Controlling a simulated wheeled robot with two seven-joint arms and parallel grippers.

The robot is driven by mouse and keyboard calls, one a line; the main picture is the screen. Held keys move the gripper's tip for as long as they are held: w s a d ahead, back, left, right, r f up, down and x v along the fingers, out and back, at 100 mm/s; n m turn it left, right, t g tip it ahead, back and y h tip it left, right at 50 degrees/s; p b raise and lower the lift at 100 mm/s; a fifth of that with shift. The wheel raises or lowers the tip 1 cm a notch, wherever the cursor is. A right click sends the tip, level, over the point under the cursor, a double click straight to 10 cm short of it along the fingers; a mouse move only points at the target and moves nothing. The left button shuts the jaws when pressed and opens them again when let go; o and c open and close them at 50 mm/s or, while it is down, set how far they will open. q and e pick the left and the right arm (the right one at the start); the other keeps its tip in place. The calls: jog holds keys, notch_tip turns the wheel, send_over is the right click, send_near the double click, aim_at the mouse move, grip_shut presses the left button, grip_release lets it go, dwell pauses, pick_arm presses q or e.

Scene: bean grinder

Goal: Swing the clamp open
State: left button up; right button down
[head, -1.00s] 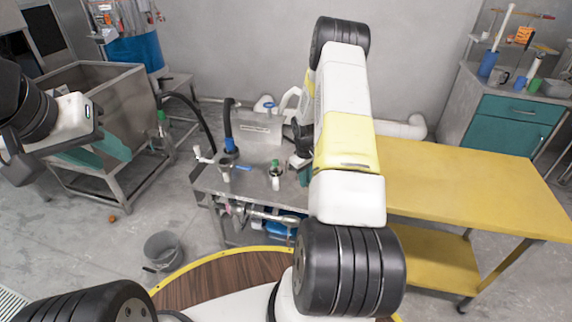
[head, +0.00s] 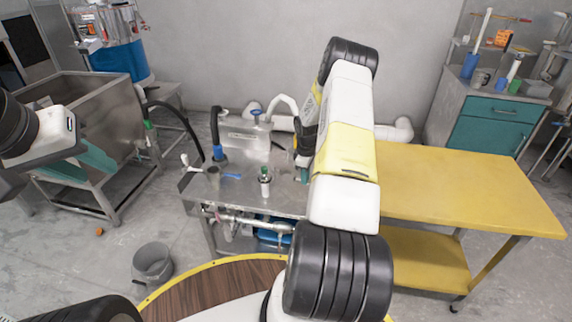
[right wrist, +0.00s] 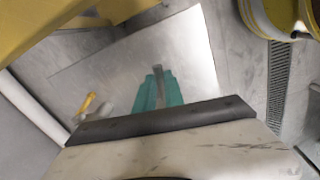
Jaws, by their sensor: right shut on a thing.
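My right gripper (right wrist: 157,90) shows in the right wrist view as two teal fingers close together, shut on a narrow grey metal piece (right wrist: 158,72). I cannot tell for certain whether this piece is the clamp. In the head view my right arm hides most of this place; a bit of teal shows beside the black part at the right end of the steel table (head: 232,193). My left gripper (head: 80,165) is at the far left, in front of the steel tub, its teal fingers apart and empty.
A small bottle with a green cap (head: 265,182) and a blue-collared hose (head: 217,150) stand on the steel table. A yellow table (head: 460,190) adjoins at right. A grey bucket (head: 153,262) stands on the floor. A yellow-handled item (right wrist: 88,103) lies left of my right fingers.

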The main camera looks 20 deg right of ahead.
jog(key=shift+w+d+n, duration=0.4)
jog(key=shift+w+d, duration=0.05)
dwell(0.4)
jog(key=c, duration=1.4)
grip_release()
jog(key=shift+c, duration=0.2)
notch_tip(320, 180, up, 8)
jog(key=shift+s, duration=0.15)
jog(key=shift+a+f, duration=0.1)
